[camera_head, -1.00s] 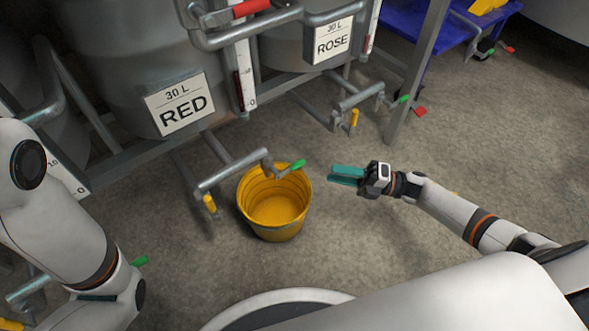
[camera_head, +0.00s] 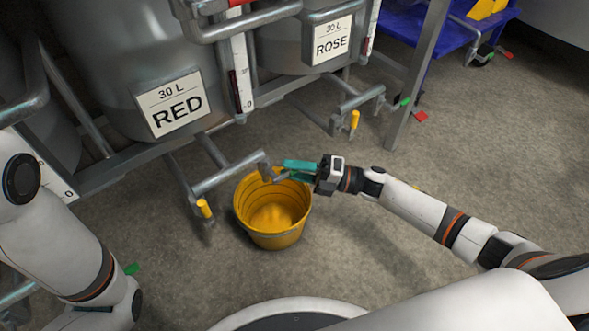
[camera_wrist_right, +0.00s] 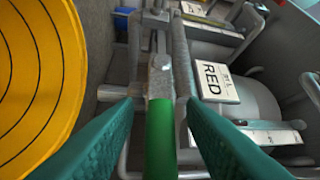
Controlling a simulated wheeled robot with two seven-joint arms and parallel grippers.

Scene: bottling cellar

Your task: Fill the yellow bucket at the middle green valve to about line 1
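The yellow bucket (camera_head: 272,238) stands upright on the floor below the outlet of the RED tank (camera_head: 172,103). Its visible inside shows dark ring lines and no liquid that I can make out. The middle valve (camera_head: 265,168) sits at the pipe end above the bucket's back rim. My right gripper (camera_head: 284,170) is at this valve and covers its green handle in the head view. In the right wrist view the green handle (camera_wrist_right: 160,140) lies between the two teal fingers, with gaps at both sides. The bucket (camera_wrist_right: 45,85) fills the left there.
The ROSE tank (camera_head: 333,40) has its own green-handled valve (camera_head: 404,101) to the right. Another green handle (camera_head: 131,269) shows beside my left arm. A yellow-handled pipe (camera_head: 204,208) is left of the bucket.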

